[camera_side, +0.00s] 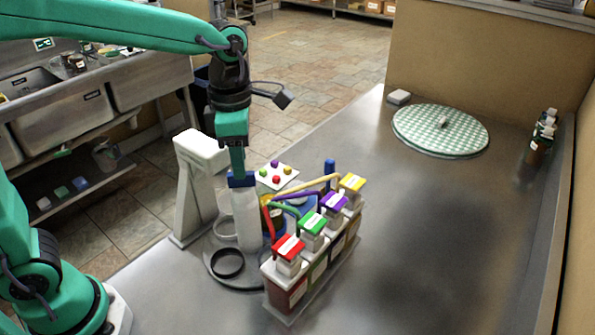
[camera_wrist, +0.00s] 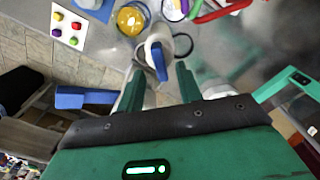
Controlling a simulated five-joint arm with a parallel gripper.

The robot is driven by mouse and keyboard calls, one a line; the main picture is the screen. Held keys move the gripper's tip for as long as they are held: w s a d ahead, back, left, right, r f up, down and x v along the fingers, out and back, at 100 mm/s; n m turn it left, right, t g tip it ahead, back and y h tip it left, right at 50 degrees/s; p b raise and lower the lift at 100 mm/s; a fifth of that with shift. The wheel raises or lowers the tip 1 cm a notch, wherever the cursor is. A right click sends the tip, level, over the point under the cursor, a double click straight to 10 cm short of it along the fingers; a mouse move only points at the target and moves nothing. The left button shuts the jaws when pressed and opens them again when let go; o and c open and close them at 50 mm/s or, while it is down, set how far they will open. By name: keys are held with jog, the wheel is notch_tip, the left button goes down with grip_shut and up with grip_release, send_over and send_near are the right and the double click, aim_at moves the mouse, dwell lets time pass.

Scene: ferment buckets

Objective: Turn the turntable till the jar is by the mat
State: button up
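The green-and-white checkered disc (camera_side: 420,122) lies at the far right, with a small pale object (camera_side: 443,121) on it; I cannot tell whether it is the mat or the turntable. A low grey round base (camera_side: 240,284) lies below my gripper (camera_side: 238,178). A white cylinder (camera_side: 247,222) with a blue top stands there. In the wrist view my open gripper (camera_wrist: 157,72) has a finger on each side of the cylinder's blue tab (camera_wrist: 159,62); contact is unclear. A yellow-topped round container (camera_wrist: 130,20), possibly the jar, sits beyond; the side view mostly hides it.
A rack of boxes with red, green, purple and yellow tops (camera_side: 313,242) stands close on the right. A white stand (camera_side: 200,165) is left of my gripper. A white card with coloured knobs (camera_side: 275,176) is behind. Bottles (camera_side: 541,140) stand far right. The right-hand counter is clear.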

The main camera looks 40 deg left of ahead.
jog(key=shift+r, duration=2.45)
jog(key=s+a+f+m+t, duration=0.1)
jog(key=s+a+m, duration=0.4)
jog(key=m, duration=0.8)
jog(key=s+a+f+m+t, duration=0.2)
jog(key=s+a+m+t, duration=0.2)
jog(key=m, duration=1)
jog(key=s+a, duration=0.1)
jog(key=s, duration=0.2)
jog(key=shift+s+t, duration=0.3)
